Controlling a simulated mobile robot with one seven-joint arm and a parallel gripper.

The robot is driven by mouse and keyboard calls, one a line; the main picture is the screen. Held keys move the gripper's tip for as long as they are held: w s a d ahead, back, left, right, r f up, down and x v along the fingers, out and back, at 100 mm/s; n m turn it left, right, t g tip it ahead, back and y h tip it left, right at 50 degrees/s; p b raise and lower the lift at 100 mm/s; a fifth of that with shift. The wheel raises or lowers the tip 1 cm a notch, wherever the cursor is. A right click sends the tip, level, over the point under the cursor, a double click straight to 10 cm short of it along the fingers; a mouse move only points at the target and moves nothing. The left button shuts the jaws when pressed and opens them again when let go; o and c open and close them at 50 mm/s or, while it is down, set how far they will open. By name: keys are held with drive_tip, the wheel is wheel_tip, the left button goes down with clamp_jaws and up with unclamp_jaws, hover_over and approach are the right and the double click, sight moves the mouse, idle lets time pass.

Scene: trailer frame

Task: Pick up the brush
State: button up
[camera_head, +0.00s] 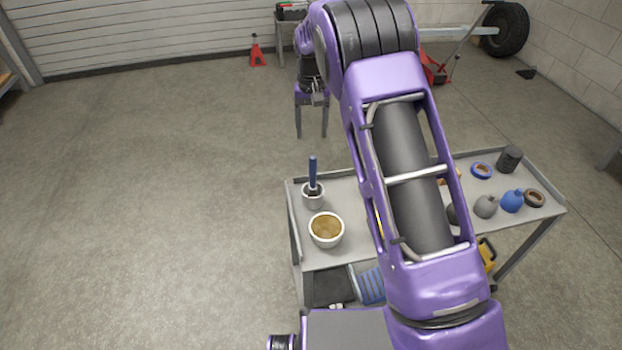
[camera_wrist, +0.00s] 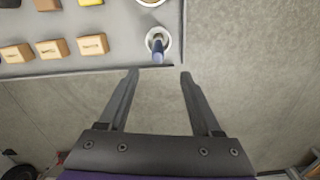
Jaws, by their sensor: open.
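The brush (camera_head: 313,172) stands upright, blue handle up, in a small light cup (camera_head: 313,201) at the left end of the grey cart. Its lower end is hidden in the cup. In the wrist view the brush handle (camera_wrist: 158,47) shows nearly end-on, with the cup (camera_wrist: 164,38) around it near the tray's edge. My gripper (camera_wrist: 160,73) is open and empty, its two fingers pointing toward the cart edge, with the handle ahead between their lines and clear of the tips. In the head view my gripper (camera_head: 313,97) is beyond the cart's far edge, partly hidden by my wrist.
A white bowl (camera_head: 326,231) with brown contents stands near the cup. My arm covers the cart's middle. A blue vase (camera_head: 513,201), a dark cylinder (camera_head: 509,159) and several small pots stand at right. Labelled blocks (camera_wrist: 92,44) lie on the tray (camera_wrist: 118,60). Floor at left is clear.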

sight(312, 158)
wheel_tip(312, 158, down, 11)
drive_tip(key=shift+s+f+b, duration=0.1)
drive_tip(key=shift+b, duration=0.4)
drive_tip(key=shift+w+d+f, duration=0.1)
drive_tip(key=shift+w+f, duration=0.05)
drive_tip(key=shift+f, duration=1.3)
drive_tip(key=shift+w+d+f, duration=0.1)
drive_tip(key=shift+f, duration=1.35)
drive_tip(key=shift+c, duration=0.3)
clamp_jaws()
